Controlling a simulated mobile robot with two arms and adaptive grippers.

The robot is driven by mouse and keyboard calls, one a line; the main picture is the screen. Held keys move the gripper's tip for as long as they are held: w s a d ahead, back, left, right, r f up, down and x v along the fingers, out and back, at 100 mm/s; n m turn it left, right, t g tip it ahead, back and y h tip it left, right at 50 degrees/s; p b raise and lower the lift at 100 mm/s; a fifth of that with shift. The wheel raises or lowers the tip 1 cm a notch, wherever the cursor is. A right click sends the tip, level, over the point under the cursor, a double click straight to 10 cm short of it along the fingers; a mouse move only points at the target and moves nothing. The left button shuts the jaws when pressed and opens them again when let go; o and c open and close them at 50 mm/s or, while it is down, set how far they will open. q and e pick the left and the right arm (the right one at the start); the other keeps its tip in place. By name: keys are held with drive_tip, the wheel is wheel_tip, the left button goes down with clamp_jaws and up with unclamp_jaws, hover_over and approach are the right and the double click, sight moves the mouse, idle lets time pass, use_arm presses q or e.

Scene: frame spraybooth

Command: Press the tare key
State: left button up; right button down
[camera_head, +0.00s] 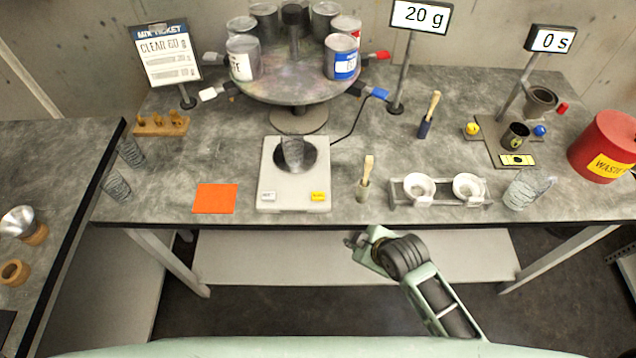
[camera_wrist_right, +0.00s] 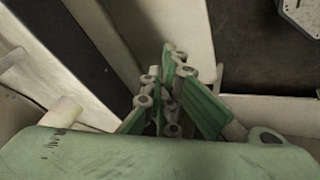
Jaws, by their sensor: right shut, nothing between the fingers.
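A pale scale (camera_head: 294,190) stands near the front edge of the grey bench. A clear cup (camera_head: 292,152) sits on its round dark pan. Two keys are on its front face: a whitish key (camera_head: 268,196) at left and a yellow key (camera_head: 318,196) at right. Their lettering is too small to read. The display on a post (camera_head: 421,17) reads 20 g. My right gripper (camera_head: 352,242) is just off the bench's front edge, right of and nearer than the scale, apart from it. In the wrist view its fingers (camera_wrist_right: 168,65) are closed together and empty. My left gripper is not in view.
An orange mat (camera_head: 215,198) lies left of the scale. A turntable with several cans (camera_head: 297,85) stands behind. The bench front between mat and scale is clear.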

drive_tip(key=r, duration=0.2)
drive_tip(key=w+a+r+n+p, duration=0.1)
drive_tip(key=r, duration=0.2)
drive_tip(key=a+r+n, duration=0.1)
drive_tip(key=r, duration=0.2)
drive_tip(key=shift+w+a+t+y, duration=0.1)
drive_tip(key=shift+w+t+y, duration=0.05)
drive_tip(key=shift+t+y, duration=0.15)
wheel_tip(320, 180, up, 14)
drive_tip(key=n+t+y+p, duration=0.1)
drive_tip(key=n+y+p, duration=0.15)
drive_tip(key=n, duration=1.65)
hover_over(323, 192)
use_arm(q)
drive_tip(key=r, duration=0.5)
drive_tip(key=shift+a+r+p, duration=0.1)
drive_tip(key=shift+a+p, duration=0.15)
drive_tip(key=shift+p, duration=0.1)
use_arm(e)
drive_tip(key=shift+w+r, duration=0.15)
drive_tip(key=shift+w, duration=0.2)
drive_tip(key=shift+s, duration=0.1)
wheel_tip(323, 192, down, 8)
drive_tip(key=b, duration=0.7)
drive_tip(key=shift+b, duration=0.4)
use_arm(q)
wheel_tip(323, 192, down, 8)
use_arm(e)
drive_tip(key=shift+f, duration=0.35)
drive_tip(key=shift+f, duration=0.2)
